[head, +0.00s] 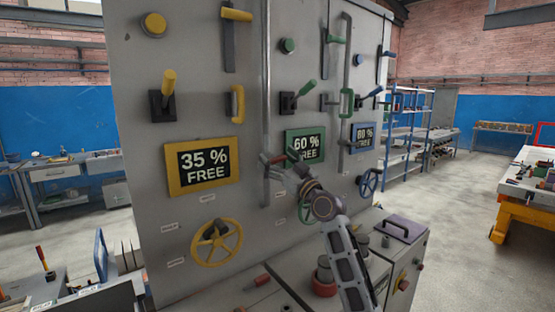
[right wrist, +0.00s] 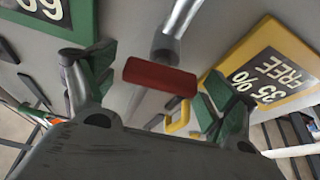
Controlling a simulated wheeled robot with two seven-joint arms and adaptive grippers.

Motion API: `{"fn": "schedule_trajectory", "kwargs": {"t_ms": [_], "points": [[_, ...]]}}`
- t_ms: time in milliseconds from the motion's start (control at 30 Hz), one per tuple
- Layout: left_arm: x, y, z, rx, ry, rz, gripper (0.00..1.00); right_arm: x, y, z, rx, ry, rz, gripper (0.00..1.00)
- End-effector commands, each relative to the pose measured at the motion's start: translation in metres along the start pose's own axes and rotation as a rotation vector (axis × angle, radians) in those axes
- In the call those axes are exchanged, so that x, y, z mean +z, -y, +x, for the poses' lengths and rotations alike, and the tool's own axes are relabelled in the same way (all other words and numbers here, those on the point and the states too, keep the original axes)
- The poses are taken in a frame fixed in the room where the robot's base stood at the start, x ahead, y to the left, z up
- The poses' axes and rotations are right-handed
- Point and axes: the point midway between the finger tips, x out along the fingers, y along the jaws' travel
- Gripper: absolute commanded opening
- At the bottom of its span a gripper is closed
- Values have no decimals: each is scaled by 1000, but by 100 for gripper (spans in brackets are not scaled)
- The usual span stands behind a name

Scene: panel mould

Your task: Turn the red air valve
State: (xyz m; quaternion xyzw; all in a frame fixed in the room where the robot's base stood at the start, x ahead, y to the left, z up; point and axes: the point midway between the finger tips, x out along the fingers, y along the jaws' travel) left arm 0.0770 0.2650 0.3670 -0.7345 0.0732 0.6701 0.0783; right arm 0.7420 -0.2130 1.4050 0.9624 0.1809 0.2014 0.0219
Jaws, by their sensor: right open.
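The red air valve is a red bar handle (right wrist: 160,76) at the lower end of a grey vertical pipe on the panel. In the head view its handle (head: 274,159) is small and partly hidden by my gripper. My right gripper (head: 283,166) is open in front of the panel at the valve. In the right wrist view its fingers (right wrist: 155,88) stand on either side of the red handle, with a gap on both sides. Whether the handle is fully between the fingertips I cannot tell. My left gripper is not in view.
A yellow "35 % FREE" sign (head: 204,166) and a green "60 % FREE" sign (head: 304,146) flank the valve. A yellow handwheel (head: 216,243) sits below left. A lower console with a dark handle (head: 398,228) juts out below. Open floor lies to the right.

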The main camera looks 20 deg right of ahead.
Motion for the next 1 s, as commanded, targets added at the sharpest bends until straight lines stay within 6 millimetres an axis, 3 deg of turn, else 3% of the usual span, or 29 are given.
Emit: {"fn": "schedule_trajectory", "kwargs": {"t_ms": [100, 467, 1000], "points": [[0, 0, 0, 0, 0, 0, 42, 0, 0, 0, 0, 0, 0, 84], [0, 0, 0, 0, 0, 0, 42, 0, 0, 0, 0, 0, 0, 40], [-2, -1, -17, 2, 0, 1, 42, -1, -1, 0, 44, 2, 106, 40]]}}
